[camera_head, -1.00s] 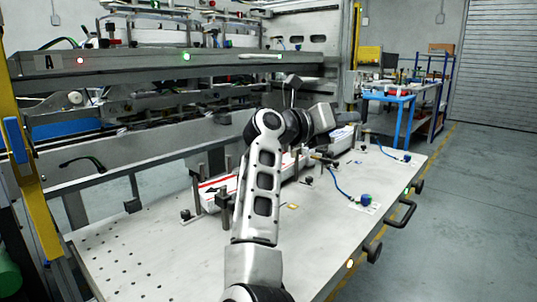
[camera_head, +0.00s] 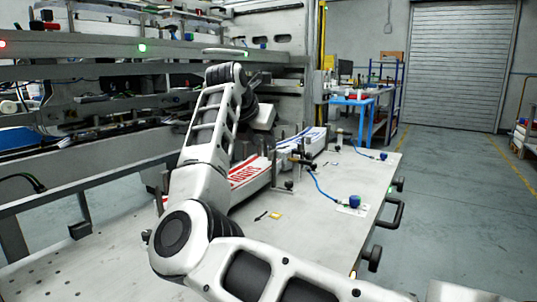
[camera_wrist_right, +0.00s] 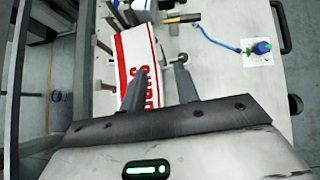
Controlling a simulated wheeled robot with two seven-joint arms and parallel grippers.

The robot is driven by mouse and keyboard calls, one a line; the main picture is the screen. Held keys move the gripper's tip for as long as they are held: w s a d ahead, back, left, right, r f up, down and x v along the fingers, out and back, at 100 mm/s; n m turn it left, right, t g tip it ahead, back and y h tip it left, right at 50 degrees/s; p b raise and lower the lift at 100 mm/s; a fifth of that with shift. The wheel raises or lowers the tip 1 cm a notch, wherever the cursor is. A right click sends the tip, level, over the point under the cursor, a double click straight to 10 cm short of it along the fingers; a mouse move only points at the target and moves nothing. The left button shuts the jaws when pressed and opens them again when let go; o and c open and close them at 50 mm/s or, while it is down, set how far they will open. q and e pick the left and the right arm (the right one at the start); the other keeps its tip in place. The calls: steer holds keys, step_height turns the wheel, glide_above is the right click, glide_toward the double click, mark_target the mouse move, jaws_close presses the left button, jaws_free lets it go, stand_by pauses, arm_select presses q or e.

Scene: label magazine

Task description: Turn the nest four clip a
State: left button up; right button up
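A stack of white labels with red lettering (camera_head: 248,172) lies in a nest on the table, partly behind my right arm. It also shows in the wrist view (camera_wrist_right: 139,52), under and ahead of my right gripper. Small clips on posts stand along the stacks. One dark post clip (camera_head: 288,184) is at the right side of the red stack; a round-knobbed one shows in the wrist view (camera_wrist_right: 182,59). I cannot tell which is clip a of nest four. My right gripper (camera_wrist_right: 161,74) has its fingers apart with nothing between them. My left gripper is not in view.
A blue-lettered stack (camera_head: 300,143) lies farther back. A blue knob with a hose (camera_head: 354,201) and a yellow tag (camera_head: 276,216) are on the table (camera_head: 325,225). Machine rails (camera_head: 120,68) run along the left. The table's right side is mostly clear.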

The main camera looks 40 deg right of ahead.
mark_target(270, 152)
steer(key=x, duration=0.6)
steer(key=shift+r, duration=0.1)
jaws_close()
